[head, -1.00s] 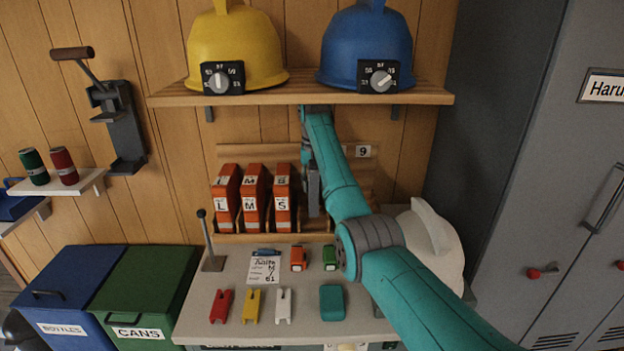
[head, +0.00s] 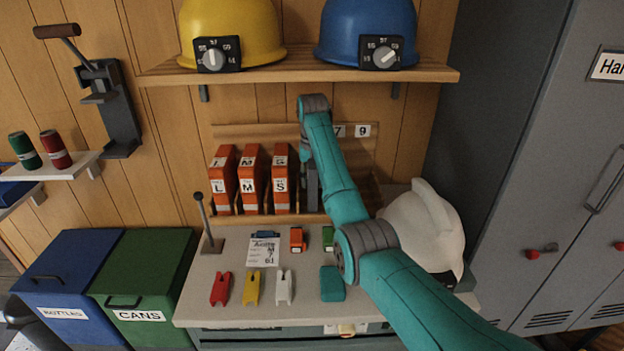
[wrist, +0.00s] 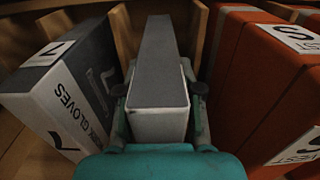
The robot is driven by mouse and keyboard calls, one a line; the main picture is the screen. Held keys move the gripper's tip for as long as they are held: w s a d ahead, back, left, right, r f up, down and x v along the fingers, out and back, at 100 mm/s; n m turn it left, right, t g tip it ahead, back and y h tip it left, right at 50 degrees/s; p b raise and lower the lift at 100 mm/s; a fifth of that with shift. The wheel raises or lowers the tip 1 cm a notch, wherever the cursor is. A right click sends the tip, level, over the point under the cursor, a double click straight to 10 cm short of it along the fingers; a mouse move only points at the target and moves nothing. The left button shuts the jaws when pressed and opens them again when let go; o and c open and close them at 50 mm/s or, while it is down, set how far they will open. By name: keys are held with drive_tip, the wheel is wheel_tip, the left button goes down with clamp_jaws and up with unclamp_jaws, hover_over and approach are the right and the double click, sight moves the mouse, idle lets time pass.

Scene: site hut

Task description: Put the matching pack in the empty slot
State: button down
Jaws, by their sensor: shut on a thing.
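My gripper (wrist: 159,92) is shut on a grey pack (wrist: 158,65) in the wrist view, with one finger on each side. The pack stands between wooden dividers (wrist: 122,38) of the rack. A dark glove pack (wrist: 70,95) marked 7 is on its left, and orange packs (wrist: 250,80) are on its right. In the head view the orange packs L (head: 223,180), M (head: 252,180) and S (head: 281,180) stand left of my arm, which hides much of the gripper and held pack. I cannot tell whether the held pack touches the rack floor.
A shelf (head: 300,75) with yellow (head: 235,25) and blue (head: 365,28) helmets hangs above the rack. A note card (head: 263,252), small clips and blocks lie on the bench. A white helmet (head: 422,235) is right of my arm. A small lever (head: 203,218) stands at the bench's left.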

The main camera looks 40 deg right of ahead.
drive_tip(key=shift+f, duration=0.5)
drive_tip(key=c, duration=0.7)
unclamp_jaws()
